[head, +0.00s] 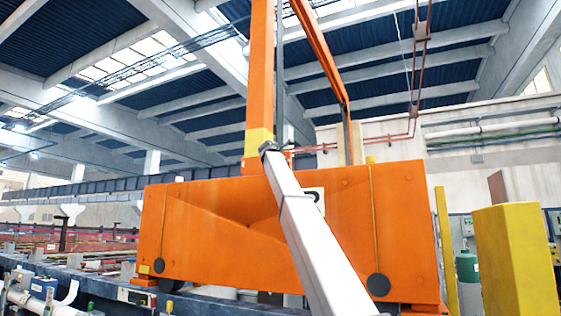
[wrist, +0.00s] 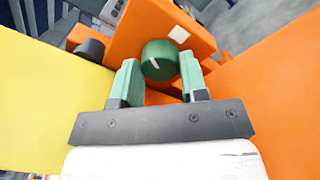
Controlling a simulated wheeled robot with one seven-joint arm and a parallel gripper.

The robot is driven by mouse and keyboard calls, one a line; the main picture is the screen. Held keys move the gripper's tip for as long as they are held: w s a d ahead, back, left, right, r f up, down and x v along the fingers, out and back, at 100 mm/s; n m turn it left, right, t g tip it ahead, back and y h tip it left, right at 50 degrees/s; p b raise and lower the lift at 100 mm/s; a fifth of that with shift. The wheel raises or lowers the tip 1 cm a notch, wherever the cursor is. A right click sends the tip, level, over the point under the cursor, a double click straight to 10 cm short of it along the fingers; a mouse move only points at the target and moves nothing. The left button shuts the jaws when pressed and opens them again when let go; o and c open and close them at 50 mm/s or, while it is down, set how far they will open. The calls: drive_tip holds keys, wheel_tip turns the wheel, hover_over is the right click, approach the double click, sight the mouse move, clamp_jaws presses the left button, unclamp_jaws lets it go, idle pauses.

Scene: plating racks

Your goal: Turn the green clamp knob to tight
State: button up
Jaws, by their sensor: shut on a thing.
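The green clamp knob (wrist: 159,60) is round and sits on an orange block in the wrist view. A pale index line marks its face, pointing down and slightly to the right. A white square mark (wrist: 179,35) is on the orange block, above and right of the knob. My gripper (wrist: 160,72) has green fingers, one on each side of the knob, and is shut on it. In the head view my arm reaches up to the yellow-banded orange post, and the knob is hidden there.
A dark round part (wrist: 90,48) sits left of the knob. Yellow (wrist: 45,95) and orange (wrist: 265,90) surfaces flank my gripper closely. In the head view, a large orange beam (head: 200,240) lies below the post (head: 260,70); a yellow bollard (head: 510,255) stands at right.

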drive_tip(key=m, duration=0.5)
drive_tip(key=shift+f+m, duration=0.1)
drive_tip(key=shift+m, duration=0.3)
drive_tip(key=m, duration=0.5)
drive_tip(key=shift+f+m+t+h, duration=0.1)
drive_tip(key=shift+m+t+h, duration=0.2)
drive_tip(key=shift+h, duration=0.1)
drive_tip(key=o, duration=0.9)
drive_tip(key=shift+o, duration=0.2)
drive_tip(key=shift+s, duration=0.1)
drive_tip(key=v, duration=1)
drive_tip(key=shift+s+a, duration=0.15)
drive_tip(key=shift+s, duration=0.1)
